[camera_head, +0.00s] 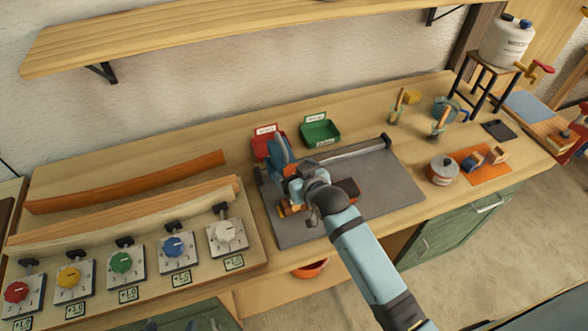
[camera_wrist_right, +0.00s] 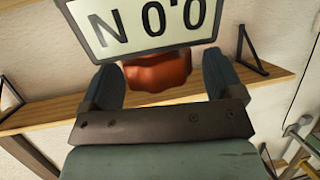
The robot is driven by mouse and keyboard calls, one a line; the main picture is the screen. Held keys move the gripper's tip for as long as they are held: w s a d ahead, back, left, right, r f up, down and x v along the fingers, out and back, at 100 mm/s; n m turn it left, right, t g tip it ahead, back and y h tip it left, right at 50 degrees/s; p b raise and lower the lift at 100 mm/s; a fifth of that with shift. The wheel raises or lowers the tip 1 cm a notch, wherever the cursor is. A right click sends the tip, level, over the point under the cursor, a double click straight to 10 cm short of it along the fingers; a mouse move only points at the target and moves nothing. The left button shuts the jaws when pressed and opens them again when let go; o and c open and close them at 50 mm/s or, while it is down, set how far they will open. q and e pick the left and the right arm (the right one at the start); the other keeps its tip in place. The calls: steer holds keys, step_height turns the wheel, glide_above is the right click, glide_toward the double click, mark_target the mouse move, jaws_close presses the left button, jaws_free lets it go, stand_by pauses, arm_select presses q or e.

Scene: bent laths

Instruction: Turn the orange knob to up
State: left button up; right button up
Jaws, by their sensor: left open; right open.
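In the right wrist view, an orange-red knob-like piece (camera_wrist_right: 158,72) sits between the two dark fingers of my right gripper (camera_wrist_right: 160,85). The gripper is open, one finger on each side; contact cannot be told. A display plate (camera_wrist_right: 140,22) reading 0.0 N upside down partly covers the piece. The knob's pointing direction is not readable. Two dark tips of my left gripper (camera_head: 170,326) show apart at the bottom edge.
A board at left carries red (camera_head: 16,292), yellow (camera_head: 69,277), green (camera_head: 121,262), blue (camera_head: 174,246) and white (camera_head: 227,232) dials. Bent laths (camera_head: 130,184) lie behind it. Red and green (camera_head: 320,133) trays stand behind the grey plate (camera_head: 395,190). A shelf (camera_head: 210,30) hangs above.

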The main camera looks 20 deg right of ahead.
steer(key=shift+w+f, duration=0.2)
steer(key=shift+w, duration=0.15)
steer(key=c, duration=0.9)
arm_select(q)
steer(key=shift+w+d+r, duration=0.2)
steer(key=shift+w+d, duration=0.05)
steer(key=shift+w, duration=0.15)
